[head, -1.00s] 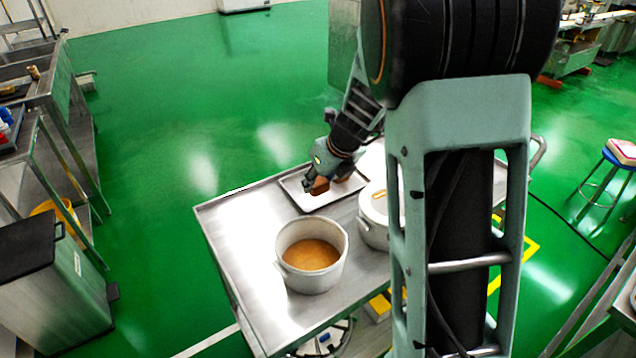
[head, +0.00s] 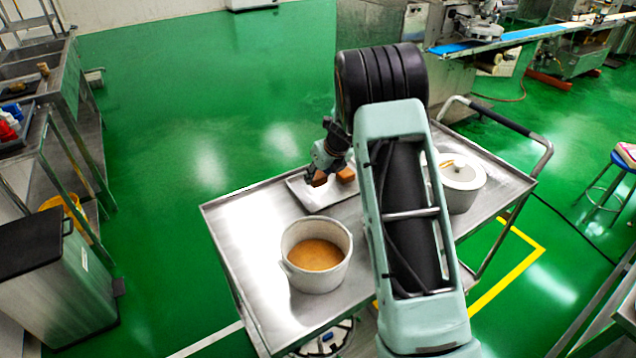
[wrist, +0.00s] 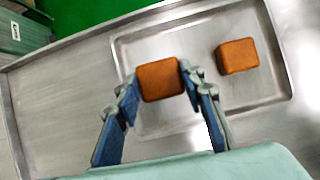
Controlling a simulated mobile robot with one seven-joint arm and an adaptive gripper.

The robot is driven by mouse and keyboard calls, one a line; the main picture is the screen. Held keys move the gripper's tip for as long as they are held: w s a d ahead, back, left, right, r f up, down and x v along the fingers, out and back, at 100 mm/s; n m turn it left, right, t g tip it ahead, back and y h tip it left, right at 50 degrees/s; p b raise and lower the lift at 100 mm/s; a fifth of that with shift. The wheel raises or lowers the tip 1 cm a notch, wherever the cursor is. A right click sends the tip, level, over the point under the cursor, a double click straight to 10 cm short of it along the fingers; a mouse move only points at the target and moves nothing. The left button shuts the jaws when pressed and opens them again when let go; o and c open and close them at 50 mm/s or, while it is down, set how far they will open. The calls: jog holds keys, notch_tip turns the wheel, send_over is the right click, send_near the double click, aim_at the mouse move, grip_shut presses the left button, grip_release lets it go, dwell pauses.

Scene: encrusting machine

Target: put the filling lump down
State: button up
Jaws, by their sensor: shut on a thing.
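The filling lump (wrist: 160,79) is a brown-orange block with rounded edges. My gripper (wrist: 158,76) is shut on it, one blue-grey finger at each side. In the head view the held lump (head: 317,179) shows under my gripper (head: 318,174), over the left part of a shallow metal tray (head: 312,203). I cannot tell whether its underside touches the tray floor. A second, similar lump (wrist: 237,56) lies in the tray to the right, apart from the held one. It also shows in the head view (head: 346,174).
The tray is on a steel cart (head: 240,220). A pot of orange-brown filling (head: 317,256) stands in front of the tray. A lidded pot (head: 462,187) stands to the right, behind my arm. The cart's left side is bare.

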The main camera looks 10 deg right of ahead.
aim_at(318, 182)
jog(key=shift+w+f, duration=0.45)
jog(key=shift+f, duration=1.6)
jog(key=shift+f, duration=0.2)
jog(key=o, duration=1.2)
jog(key=shift+r, duration=0.35)
jog(key=v, duration=1.1)
jog(key=shift+s+r, duration=0.25)
